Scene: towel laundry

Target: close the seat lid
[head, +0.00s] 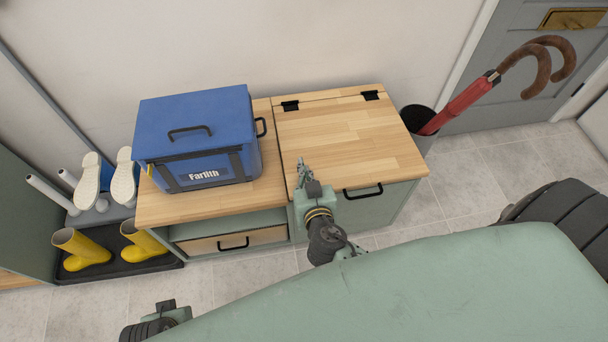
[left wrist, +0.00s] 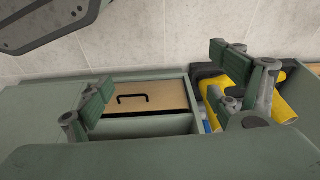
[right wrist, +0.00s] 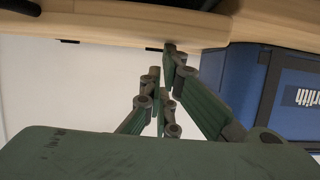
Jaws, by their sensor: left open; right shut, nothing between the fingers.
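The seat lid (head: 350,135) is the light wood panel on the right half of the bench, with two black hinges at its back edge. It lies down, looking flat and level with the bench top; I cannot tell if a small gap is left at its front. My right gripper (head: 303,168) is shut and empty, over the lid's front left part. In the right wrist view its fingers (right wrist: 165,75) point toward the wall, near the wood edge (right wrist: 110,22); contact is unclear. My left gripper (left wrist: 165,80) is open and empty, in front of the bench and low in the head view.
A blue box (head: 195,120) stands on the bench's left half, close to the lid. Below are a drawer (head: 225,243) and yellow boots (head: 85,250) on a dark tray. A red umbrella (head: 458,105) in a bin stands right of the bench. Floor in front is open.

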